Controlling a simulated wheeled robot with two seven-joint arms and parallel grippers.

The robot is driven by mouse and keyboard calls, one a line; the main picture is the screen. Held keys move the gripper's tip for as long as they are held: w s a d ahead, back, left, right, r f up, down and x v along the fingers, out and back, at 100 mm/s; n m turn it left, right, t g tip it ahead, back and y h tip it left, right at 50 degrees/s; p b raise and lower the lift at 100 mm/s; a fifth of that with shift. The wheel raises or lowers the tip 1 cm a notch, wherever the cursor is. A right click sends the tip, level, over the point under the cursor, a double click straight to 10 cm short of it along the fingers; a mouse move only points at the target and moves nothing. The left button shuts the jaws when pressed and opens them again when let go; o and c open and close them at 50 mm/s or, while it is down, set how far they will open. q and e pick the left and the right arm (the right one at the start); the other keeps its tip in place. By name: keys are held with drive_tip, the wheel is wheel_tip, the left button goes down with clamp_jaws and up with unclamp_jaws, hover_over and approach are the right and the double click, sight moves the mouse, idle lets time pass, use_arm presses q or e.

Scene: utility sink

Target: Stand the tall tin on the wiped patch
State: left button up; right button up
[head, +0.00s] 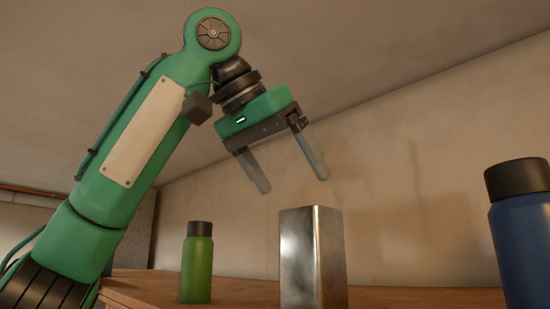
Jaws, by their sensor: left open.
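The tall tin (312,258) is a shiny, square-sided metal container standing upright on the wooden surface. Its lower end meets the bottom edge of the head view. My left gripper (294,182) is open and empty above the tin, its two fingers spread and pointing down to the right. The fingertips look apart from the tin, one up and left of it, the other over its top. The wiped patch cannot be made out from this low angle. My right gripper is not in view.
A green bottle (197,265) with a dark cap stands left of the tin. A large blue bottle (524,240) with a black cap stands at the right edge. The wooden surface (420,298) looks clear between the tin and the blue bottle. A plain wall (420,200) rises behind.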

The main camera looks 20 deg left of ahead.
use_arm(q)
drive_tip(key=v, duration=0.2)
drive_tip(key=shift+s+a+r, duration=0.1)
drive_tip(key=shift+s+r, duration=0.15)
idle(0.5)
